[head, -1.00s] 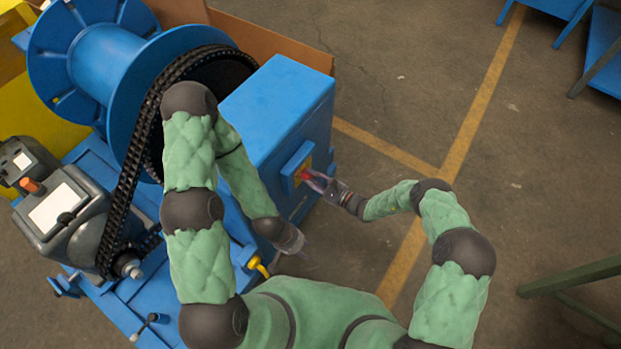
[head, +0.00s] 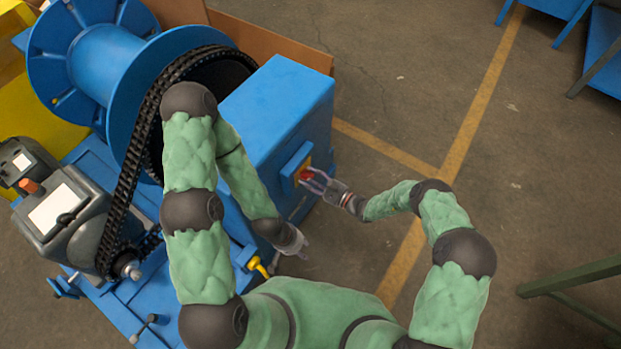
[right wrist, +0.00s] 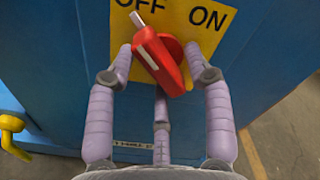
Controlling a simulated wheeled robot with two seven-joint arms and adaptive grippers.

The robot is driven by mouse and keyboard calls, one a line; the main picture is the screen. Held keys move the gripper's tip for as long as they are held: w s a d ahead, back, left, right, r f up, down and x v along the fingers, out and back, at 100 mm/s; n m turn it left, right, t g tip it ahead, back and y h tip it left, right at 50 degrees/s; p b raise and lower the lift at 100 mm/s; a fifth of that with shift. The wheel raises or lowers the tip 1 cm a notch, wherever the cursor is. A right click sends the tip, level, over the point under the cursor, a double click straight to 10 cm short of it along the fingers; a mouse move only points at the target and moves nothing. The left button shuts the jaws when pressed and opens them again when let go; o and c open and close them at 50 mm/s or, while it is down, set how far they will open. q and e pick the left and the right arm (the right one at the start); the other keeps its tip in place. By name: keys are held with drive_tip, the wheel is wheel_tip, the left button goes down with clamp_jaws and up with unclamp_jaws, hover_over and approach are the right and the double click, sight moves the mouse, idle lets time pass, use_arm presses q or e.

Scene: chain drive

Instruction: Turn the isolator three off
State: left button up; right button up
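The isolator is a red rotary handle (right wrist: 163,62) on a yellow plate (right wrist: 205,28) marked OFF and ON. Its white-marked end points up and left, towards OFF. In the head view the red handle (head: 305,175) shows on the side of the blue cabinet (head: 280,105). My right gripper (right wrist: 161,56) is at the handle with its fingers spread, one on either side of it. Contact is hard to tell, and I see no clear clamping. My left gripper (head: 304,248) hangs empty beside the cabinet, its fingertips apart.
The blue machine carries a large blue spool (head: 105,60), a black chain (head: 130,190) and a grey motor unit (head: 65,215). A yellow lever (head: 258,266) sits near my left gripper. The floor right of the cabinet is clear, with yellow lines (head: 470,120).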

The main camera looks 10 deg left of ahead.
drive_tip(key=v, duration=1.2)
idle(0.4)
